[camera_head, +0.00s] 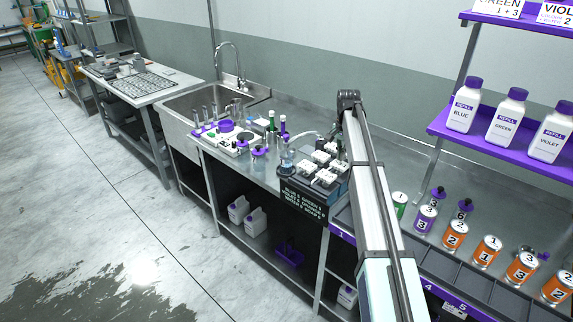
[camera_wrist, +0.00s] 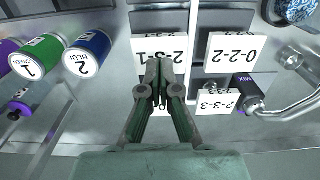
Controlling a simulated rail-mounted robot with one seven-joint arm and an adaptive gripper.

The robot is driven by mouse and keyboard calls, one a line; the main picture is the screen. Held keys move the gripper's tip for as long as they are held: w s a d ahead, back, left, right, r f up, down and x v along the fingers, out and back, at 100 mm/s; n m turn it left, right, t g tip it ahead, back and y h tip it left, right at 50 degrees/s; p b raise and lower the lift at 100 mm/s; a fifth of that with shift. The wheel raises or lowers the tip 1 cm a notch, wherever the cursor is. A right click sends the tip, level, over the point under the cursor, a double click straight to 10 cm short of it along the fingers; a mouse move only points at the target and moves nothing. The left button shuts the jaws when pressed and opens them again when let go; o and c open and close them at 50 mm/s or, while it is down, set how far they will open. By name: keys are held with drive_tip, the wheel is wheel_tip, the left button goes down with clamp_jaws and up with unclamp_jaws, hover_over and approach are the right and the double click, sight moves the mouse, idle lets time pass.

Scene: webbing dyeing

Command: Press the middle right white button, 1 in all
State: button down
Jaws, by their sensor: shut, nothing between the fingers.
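White square buttons stand on a dark block on the counter in the head view, in two columns. The middle right white button (camera_head: 337,167) appears there, close beside my arm. In the wrist view, white plates marked 2-3-1 (camera_wrist: 158,48), 0-2-2 (camera_wrist: 230,52) and 2-3-3 (camera_wrist: 217,103) show; I cannot tell which is the middle right one. My gripper (camera_wrist: 160,72) is shut and empty, its fingers overlapping the lower part of the 2-3-1 plate and another white plate. Contact cannot be told. In the head view my arm hides most of the gripper.
Blue and green cans (camera_wrist: 87,52) stand left in the wrist view. A curved metal pipe (camera_wrist: 300,95) and a dark MIX cylinder (camera_wrist: 246,91) are at the right. In the head view, a purple shelf (camera_head: 500,140) with refill bottles is at right, a sink (camera_head: 215,105) at left.

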sight(340, 164)
drive_tip(key=shift+f, duration=0.2)
drive_tip(key=shift+f+b, duration=0.5)
drive_tip(key=shift+f, duration=1.1)
drive_tip(key=shift+r, duration=0.2)
drive_tip(key=shift+r+p, duration=0.95)
drive_tip(key=shift+r, duration=0.65)
wheel_tip(340, 164, up, 6)
drive_tip(key=p, duration=0.3)
